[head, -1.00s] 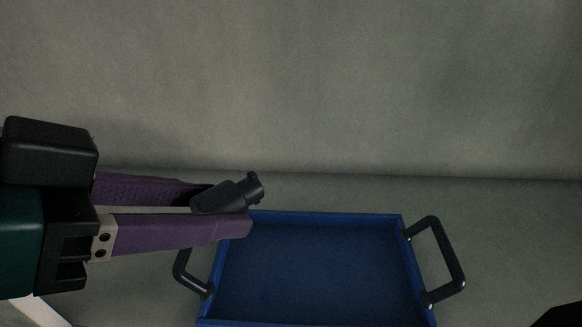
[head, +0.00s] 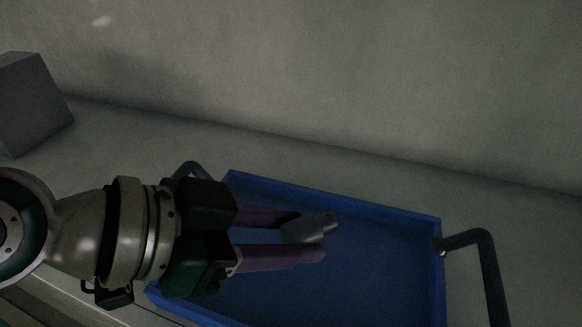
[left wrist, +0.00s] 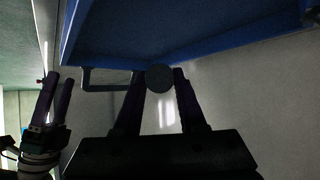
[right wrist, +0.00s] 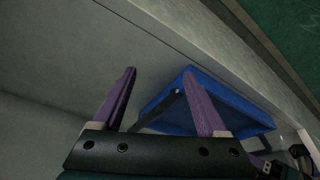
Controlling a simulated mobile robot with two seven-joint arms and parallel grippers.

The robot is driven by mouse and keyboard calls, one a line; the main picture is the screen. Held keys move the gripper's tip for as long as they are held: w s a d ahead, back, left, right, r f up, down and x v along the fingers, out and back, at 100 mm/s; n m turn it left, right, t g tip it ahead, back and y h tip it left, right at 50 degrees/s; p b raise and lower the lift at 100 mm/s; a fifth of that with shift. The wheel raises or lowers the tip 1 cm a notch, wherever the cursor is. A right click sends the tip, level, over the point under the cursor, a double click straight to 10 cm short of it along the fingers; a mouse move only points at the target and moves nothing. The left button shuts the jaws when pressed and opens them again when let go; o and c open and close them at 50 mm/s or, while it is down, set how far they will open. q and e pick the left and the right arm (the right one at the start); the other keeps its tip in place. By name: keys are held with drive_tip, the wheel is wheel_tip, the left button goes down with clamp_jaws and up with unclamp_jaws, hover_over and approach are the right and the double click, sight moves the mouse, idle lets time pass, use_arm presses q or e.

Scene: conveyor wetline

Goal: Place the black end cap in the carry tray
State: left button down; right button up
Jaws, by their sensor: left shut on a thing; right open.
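The black end cap (head: 308,229) is a small dark piece between the purple fingertips of my left gripper (head: 318,239). My left gripper is shut on it and holds it over the blue carry tray (head: 390,275) in the head view. In the left wrist view the cap shows its round end (left wrist: 160,78) between the fingers, with the tray (left wrist: 200,32) beyond it. The height of the cap over the tray floor is hard to tell. The visible part of the tray is empty. My right gripper (right wrist: 160,72) is open and empty, apart from the tray (right wrist: 240,105).
The tray has dark bar handles; one (head: 482,265) stands out at its right end, another (head: 190,170) is partly behind my left gripper. A grey block (head: 30,105) stands at the far left. A pale wall rises behind the tray, and the grey surface between them is clear.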

sight(289, 274)
use_arm(q)
wheel_tip(289, 274, down, 5)
drive_tip(key=shift+r+b, duration=0.15)
drive_tip(key=shift+b, duration=0.95)
use_arm(e)
wheel_tip(289, 274, down, 3)
drive_tip(key=shift+r, duration=0.15)
use_arm(q)
drive_tip(key=shift+f, duration=0.25)
use_arm(e)
drive_tip(key=shift+d, duration=0.1)
use_arm(q)
drive_tip(key=shift+f, duration=0.15)
drive_tip(key=c, duration=0.9)
unclamp_jaws()
drive_tip(key=shift+c, duration=0.2)
use_arm(e)
drive_tip(key=shift+f, duration=0.25)
use_arm(q)
drive_tip(key=o, duration=0.5)
drive_tip(key=shift+c, duration=0.2)
use_arm(e)
drive_tip(key=shift+r, duration=0.1)
